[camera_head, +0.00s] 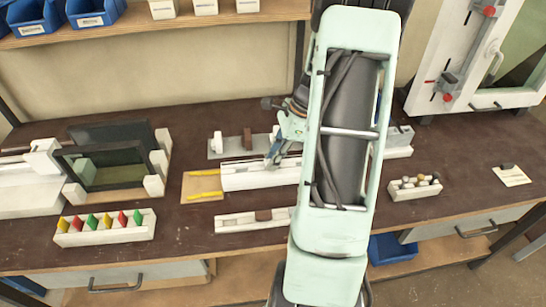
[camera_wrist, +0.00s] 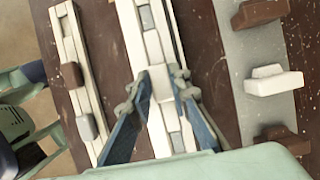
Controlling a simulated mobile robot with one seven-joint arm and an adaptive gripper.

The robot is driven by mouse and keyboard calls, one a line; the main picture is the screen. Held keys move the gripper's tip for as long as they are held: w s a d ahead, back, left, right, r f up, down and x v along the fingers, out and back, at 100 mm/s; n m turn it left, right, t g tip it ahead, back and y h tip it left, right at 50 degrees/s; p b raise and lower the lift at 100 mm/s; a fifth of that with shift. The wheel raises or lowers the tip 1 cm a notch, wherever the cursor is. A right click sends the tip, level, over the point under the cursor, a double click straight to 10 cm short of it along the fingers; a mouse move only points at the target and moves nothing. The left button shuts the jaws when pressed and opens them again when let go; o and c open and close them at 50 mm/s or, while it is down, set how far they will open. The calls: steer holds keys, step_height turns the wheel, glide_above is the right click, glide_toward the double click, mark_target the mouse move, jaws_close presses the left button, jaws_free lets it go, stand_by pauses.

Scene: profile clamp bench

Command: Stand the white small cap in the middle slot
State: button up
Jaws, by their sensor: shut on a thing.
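My gripper (camera_wrist: 160,82) is over the middle white rail (camera_wrist: 133,28), with its two blue fingers on either side of a small white piece (camera_wrist: 157,76). The fingers are shut on this piece, which looks like the white small cap. It is down at the rail's channel, in line with grey and white pieces along it. I cannot tell whether it is fully seated. In the head view, my gripper (camera_head: 274,158) is low at the middle rail (camera_head: 255,178). My arm covers the rail's right part, and the held cap cannot be made out there.
A grey strip (camera_wrist: 245,45) beside the rail carries a white block (camera_wrist: 273,80) and brown blocks (camera_wrist: 275,138). A narrower rail (camera_wrist: 66,38) on the other side holds brown and grey blocks. A yellow-marked board (camera_head: 201,188) adjoins the middle rail. Bare bench lies around the colored-peg block (camera_head: 105,229).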

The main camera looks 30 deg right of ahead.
steer(key=o, duration=0.8)
steer(key=shift+r, duration=0.1)
steer(key=shift+r+p, duration=3.25)
steer(key=shift+r, duration=0.75)
